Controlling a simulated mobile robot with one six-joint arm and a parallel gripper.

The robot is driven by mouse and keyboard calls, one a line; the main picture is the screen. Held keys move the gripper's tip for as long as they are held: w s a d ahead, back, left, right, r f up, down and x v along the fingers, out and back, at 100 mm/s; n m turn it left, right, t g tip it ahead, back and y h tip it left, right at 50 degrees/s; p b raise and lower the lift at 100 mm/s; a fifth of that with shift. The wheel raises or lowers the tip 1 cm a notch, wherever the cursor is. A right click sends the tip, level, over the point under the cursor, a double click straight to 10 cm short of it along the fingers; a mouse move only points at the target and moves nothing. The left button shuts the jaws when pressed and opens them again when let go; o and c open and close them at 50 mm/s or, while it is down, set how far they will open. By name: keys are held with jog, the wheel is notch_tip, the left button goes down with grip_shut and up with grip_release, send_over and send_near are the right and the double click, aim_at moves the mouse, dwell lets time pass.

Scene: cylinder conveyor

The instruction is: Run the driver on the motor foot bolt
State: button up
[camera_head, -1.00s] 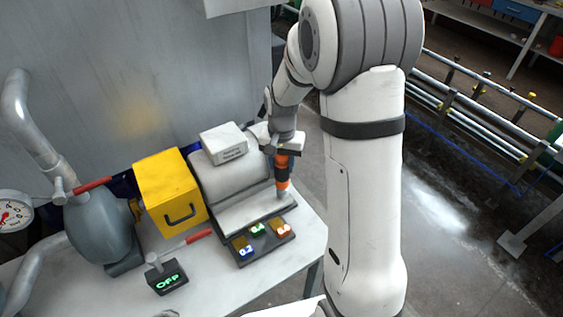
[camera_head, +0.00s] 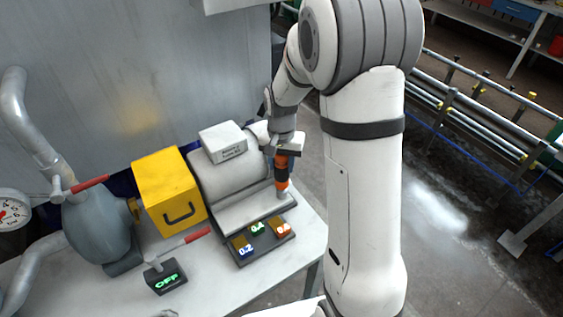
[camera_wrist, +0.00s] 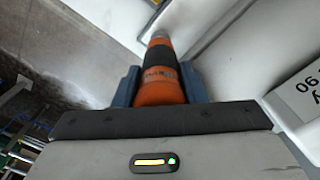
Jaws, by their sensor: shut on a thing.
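My gripper (camera_head: 288,147) is shut on an orange and black driver (camera_head: 282,170), held upright with its grey tip pointing down. The tip is at the right end of the grey motor's foot plate (camera_head: 240,212); I cannot tell if it touches, and the bolt itself is hidden. In the wrist view the driver (camera_wrist: 160,75) sits between the two blue-grey fingers (camera_wrist: 158,88). The grey motor (camera_head: 233,178) has a white labelled box (camera_head: 224,143) on top.
A yellow guard box (camera_head: 170,190) with a black handle stands left of the motor. A dark tray (camera_head: 262,242) with lit number tags lies in front. A black block reading OFF (camera_head: 167,279), with a red-handled lever, and a grey pump (camera_head: 97,233) are at the left.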

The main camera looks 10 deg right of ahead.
jog(key=shift+f, duration=0.3)
jog(key=shift+s+b, duration=0.2)
jog(key=shift+b, duration=0.1)
dwell(1.1)
jog(key=shift+w+r+p, duration=0.2)
jog(key=shift+r+p, duration=0.95)
jog(key=shift+r, duration=0.75)
